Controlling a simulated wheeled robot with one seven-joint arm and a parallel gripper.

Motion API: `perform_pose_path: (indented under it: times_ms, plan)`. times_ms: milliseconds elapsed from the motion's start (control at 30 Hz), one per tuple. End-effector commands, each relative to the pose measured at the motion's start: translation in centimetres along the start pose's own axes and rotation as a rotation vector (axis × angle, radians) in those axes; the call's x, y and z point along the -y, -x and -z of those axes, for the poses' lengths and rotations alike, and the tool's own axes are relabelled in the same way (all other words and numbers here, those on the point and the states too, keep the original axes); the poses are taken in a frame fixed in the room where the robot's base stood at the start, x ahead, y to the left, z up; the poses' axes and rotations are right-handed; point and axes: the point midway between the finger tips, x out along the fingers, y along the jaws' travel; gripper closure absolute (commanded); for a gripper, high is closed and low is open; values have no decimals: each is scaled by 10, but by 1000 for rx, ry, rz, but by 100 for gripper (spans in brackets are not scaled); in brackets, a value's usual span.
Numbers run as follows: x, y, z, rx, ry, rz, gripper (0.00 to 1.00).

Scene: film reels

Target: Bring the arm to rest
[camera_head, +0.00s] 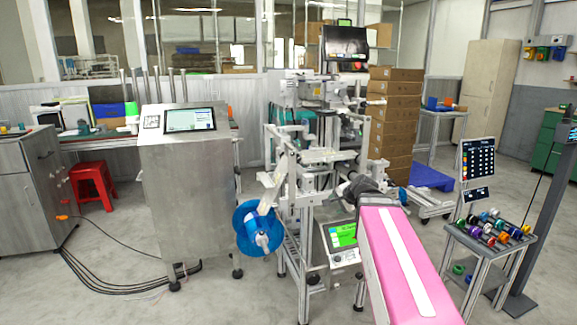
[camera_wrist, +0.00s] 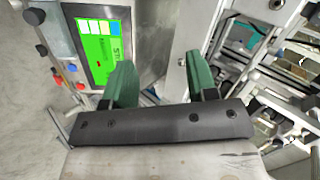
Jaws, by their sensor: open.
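My gripper (camera_wrist: 157,78) shows in the wrist view with its two green fingers apart and nothing between them. In the head view my pink and white arm reaches up from the lower right, and its dark end (camera_head: 364,190) is in front of the metal-framed machine (camera_head: 318,160). The fingers cannot be made out there. In the wrist view a panel with a green screen (camera_wrist: 100,48) is left of the fingers, and machine frame parts lie to their right. I cannot tell whether the gripper touches the machine.
A blue reel (camera_head: 243,240) hangs on the machine's left side. A small table (camera_head: 483,246) at the right holds several coloured spools. A steel cabinet (camera_head: 185,190) stands left, with cables on the floor. Stacked cartons (camera_head: 394,130) stand behind.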

Motion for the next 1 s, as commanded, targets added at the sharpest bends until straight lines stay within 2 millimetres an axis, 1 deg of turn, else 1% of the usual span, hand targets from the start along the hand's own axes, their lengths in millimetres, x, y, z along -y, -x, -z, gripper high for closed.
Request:
perform_pose_path:
  times_ms: [33, 100, 167, 200, 267, 300, 367, 400, 500, 600, 700, 800, 1000]
  plan:
    - [-22, -11, -12, 25, 62, -59, 47]
    - [-49, -23, -26, 60, 154, -139, 47]
    - [-72, -31, -38, 93, 231, -205, 47]
    - [-88, -36, -46, 119, 283, -250, 47]
    - [-112, -43, -57, 160, 360, -314, 47]
    - [-127, -46, -65, 188, 412, -355, 47]
    - [-151, -50, -76, 234, 488, -417, 47]
    - [-166, -52, -83, 268, 537, -458, 47]
    - [-201, -54, -100, 350, 652, -547, 47]
    - [-229, -53, -112, 424, 744, -617, 47]
    - [-247, -52, -120, 477, 806, -665, 47]
    - [-256, -51, -124, 506, 841, -689, 47]
    - [-259, -50, -124, 516, 853, -698, 47]
